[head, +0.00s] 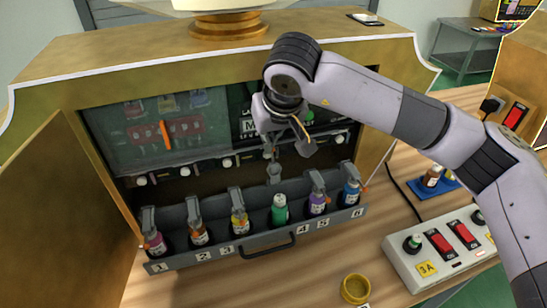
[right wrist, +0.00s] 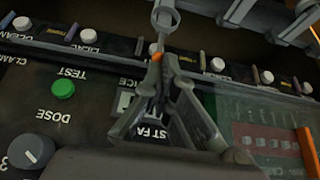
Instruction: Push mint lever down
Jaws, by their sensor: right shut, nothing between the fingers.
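The mint lever (head: 274,173) is a grey piece standing up behind the green bottle (head: 280,208) at slot 4 of the grey tray (head: 212,256). The other bottles have their grey levers lying over their tops. My right gripper (head: 270,153) is shut and empty, just above and behind the mint lever's top. In the right wrist view, the shut fingertips (right wrist: 157,58) lie just below a grey ring-shaped end (right wrist: 165,17), apparently the lever's. I cannot tell whether they touch it. My left gripper is out of view.
A dark panel (right wrist: 75,125) with knobs and a green button (right wrist: 62,89) lies close behind the gripper. An orange bar (head: 165,135) stands before the glass. An open wooden door (head: 65,215) is at left. A yellow cup (head: 355,289) and switch box (head: 440,245) are in front.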

